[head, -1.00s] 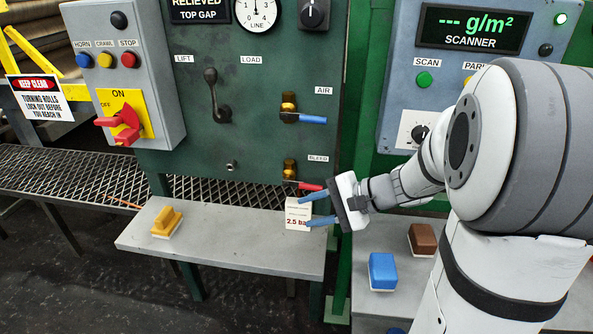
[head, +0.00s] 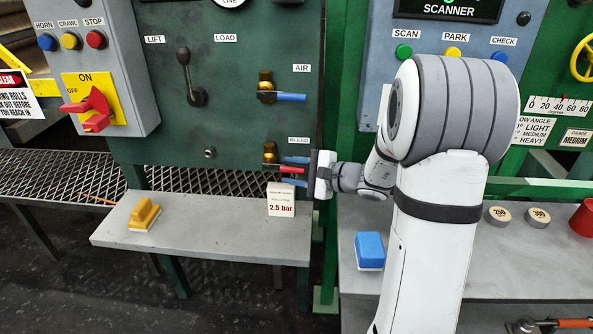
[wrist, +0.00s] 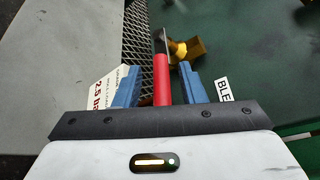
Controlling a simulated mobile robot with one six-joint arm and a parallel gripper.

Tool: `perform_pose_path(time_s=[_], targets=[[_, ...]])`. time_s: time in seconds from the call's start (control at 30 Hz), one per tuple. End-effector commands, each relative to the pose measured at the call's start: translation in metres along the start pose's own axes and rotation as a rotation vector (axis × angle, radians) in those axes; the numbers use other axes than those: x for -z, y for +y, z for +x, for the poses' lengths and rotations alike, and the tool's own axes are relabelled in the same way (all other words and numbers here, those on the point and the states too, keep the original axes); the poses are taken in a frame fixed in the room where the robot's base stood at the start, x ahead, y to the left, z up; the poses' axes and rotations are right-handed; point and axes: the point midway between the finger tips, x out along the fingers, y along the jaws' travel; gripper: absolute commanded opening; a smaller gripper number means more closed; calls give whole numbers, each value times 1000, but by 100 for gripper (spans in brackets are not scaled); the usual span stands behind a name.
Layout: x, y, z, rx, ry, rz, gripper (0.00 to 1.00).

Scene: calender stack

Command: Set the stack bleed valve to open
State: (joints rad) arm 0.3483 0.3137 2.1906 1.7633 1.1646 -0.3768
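The bleed valve (head: 270,153) is a brass body low on the green panel, under the BLEED label (head: 299,140). Its red lever (head: 288,169) points right, about level. My gripper (head: 294,171) is at the lever from the right, with one blue finger above it and one below. In the wrist view the red lever (wrist: 162,80) lies between the two open fingers (wrist: 160,90), with a gap on each side. The brass body (wrist: 187,48) shows beyond the fingertips there. The lever's outer end is hidden by my gripper.
The air valve's blue lever (head: 291,97) is above. A "2.5 bar" card (head: 281,200) stands on the grey shelf (head: 210,225) just below my gripper. A yellow block (head: 144,214) is at the shelf's left, a blue block (head: 370,250) on the right-hand bench.

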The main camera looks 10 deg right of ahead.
Motion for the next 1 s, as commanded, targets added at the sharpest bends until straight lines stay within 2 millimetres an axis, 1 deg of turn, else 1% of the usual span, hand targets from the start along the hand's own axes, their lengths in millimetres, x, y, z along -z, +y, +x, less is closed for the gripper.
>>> perform_pose_path(time_s=[0.23, 0.27, 0.7, 0.97, 1.0], targets=[[0, 0, 1, 0, 1, 0, 37], [0, 0, 1, 0, 1, 0, 35], [0, 1, 0, -2, 1, 1, 0], [1, 3, 0, -5, 1, 3, 0], [8, 0, -7, -3, 5, 4, 0]])
